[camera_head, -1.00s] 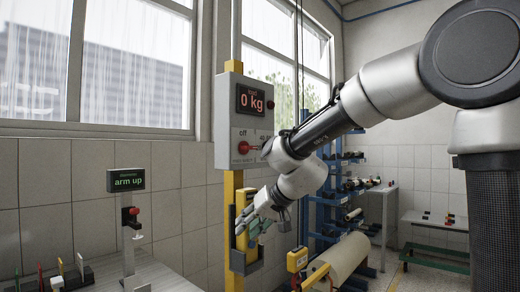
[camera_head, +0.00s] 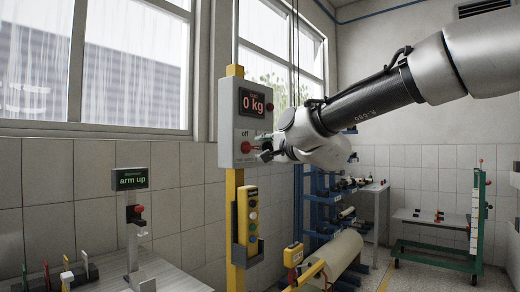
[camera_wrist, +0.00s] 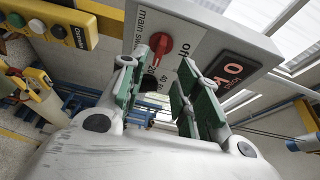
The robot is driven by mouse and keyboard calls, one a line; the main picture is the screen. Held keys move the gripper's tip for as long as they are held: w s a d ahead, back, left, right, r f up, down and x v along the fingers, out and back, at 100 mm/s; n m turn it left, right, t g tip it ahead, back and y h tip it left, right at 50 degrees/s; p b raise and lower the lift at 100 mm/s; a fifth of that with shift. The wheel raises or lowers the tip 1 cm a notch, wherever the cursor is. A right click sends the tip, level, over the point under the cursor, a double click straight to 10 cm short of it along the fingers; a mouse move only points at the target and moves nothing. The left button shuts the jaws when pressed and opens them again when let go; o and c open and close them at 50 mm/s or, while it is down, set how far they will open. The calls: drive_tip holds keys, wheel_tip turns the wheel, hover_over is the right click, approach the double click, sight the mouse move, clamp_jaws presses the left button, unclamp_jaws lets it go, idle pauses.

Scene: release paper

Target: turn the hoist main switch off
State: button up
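The hoist main switch is a red rotary handle (camera_head: 244,147) on the front of a grey box (camera_head: 226,120). It also shows in the wrist view (camera_wrist: 160,45), near "main switch" lettering. In the head view the word "off" stands above the handle; its exact angle is hard to tell. My gripper (camera_head: 265,149) is at the right of the handle, close to the box face.
A load display (camera_head: 253,102) on the box reads 0 kg. A yellow pendant (camera_head: 249,212) hangs in a holder on the yellow post below. A stand with an "arm up" sign (camera_head: 130,179) is at the left.

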sight(253, 148)
drive_tip(key=x, duration=0.7)
drive_tip(key=shift+w+a+f, duration=0.1)
drive_tip(key=shift+w+a, duration=0.1)
drive_tip(key=shift+w, duration=0.1)
clamp_jaws()
